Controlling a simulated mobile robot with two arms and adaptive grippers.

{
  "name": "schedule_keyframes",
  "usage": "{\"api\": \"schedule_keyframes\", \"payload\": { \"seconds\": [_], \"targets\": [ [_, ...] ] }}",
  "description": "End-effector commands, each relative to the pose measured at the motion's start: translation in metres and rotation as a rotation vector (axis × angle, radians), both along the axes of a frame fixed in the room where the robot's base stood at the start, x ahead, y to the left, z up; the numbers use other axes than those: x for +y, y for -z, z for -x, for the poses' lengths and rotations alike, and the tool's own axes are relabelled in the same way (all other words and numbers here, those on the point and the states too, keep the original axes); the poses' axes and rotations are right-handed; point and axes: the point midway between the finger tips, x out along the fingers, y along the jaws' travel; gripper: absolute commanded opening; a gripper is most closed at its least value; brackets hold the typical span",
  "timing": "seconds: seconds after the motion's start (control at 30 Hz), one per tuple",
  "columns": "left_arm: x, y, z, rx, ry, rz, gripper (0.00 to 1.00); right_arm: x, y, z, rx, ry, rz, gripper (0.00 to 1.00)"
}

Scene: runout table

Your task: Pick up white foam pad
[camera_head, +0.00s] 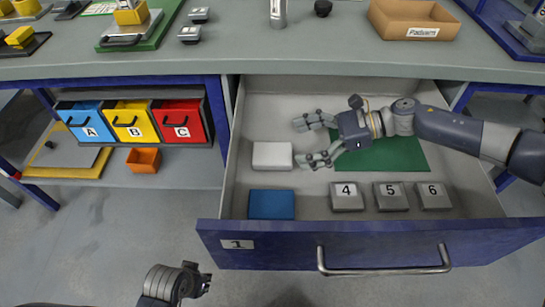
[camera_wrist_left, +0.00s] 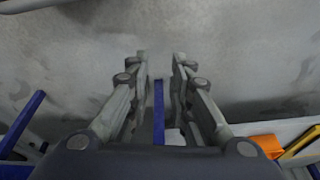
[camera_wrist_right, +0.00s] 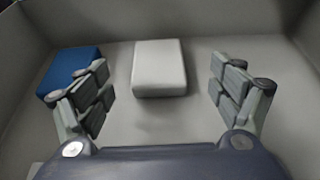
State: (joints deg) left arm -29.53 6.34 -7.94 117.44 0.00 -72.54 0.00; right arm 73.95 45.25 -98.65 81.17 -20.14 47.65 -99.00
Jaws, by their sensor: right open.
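The white foam pad (camera_head: 272,156) lies flat in the open drawer, toward its left side. My right gripper (camera_head: 302,142) is inside the drawer, just right of the pad, with its fingers spread and pointing at it. In the right wrist view the pad (camera_wrist_right: 159,68) sits ahead of and between the open fingers (camera_wrist_right: 162,82), with nothing held. My left gripper (camera_head: 207,284) is outside the drawer, low and left of its front. In the left wrist view its fingers (camera_wrist_left: 161,58) are apart with nothing between them that I can see held.
A blue pad (camera_head: 271,204) lies near the drawer front, close to the white pad. Blocks numbered 4 (camera_head: 346,197), 5 (camera_head: 391,197) and 6 (camera_head: 433,196) stand right of it. A green mat (camera_head: 398,158) lies under my right arm. The tabletop (camera_head: 320,55) overhangs the drawer's back.

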Motion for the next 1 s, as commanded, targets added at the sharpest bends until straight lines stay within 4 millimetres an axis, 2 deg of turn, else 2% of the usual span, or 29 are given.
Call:
{"api": "schedule_keyframes", "payload": {
  "seconds": [0.1,0.27,0.6,0.87,1.0],
  "targets": [
    [0.000,-0.002,0.000,-0.002,0.000,0.000,0.20,0.015,0.006,0.000,-0.001,-0.001,0.000,0.86],
    [0.000,-0.003,-0.001,-0.003,0.000,0.001,0.20,0.024,0.011,0.001,-0.001,0.000,0.001,0.86],
    [-0.001,-0.012,-0.002,-0.009,-0.001,0.002,0.20,0.065,0.030,0.004,-0.001,0.000,0.000,0.86],
    [0.000,-0.015,-0.003,-0.013,-0.001,0.002,0.20,0.067,0.031,0.003,-0.001,0.002,0.001,0.86],
    [0.000,-0.014,-0.002,-0.011,-0.002,0.001,0.20,0.067,0.031,0.003,0.000,0.001,0.001,0.70]
  ]
}}
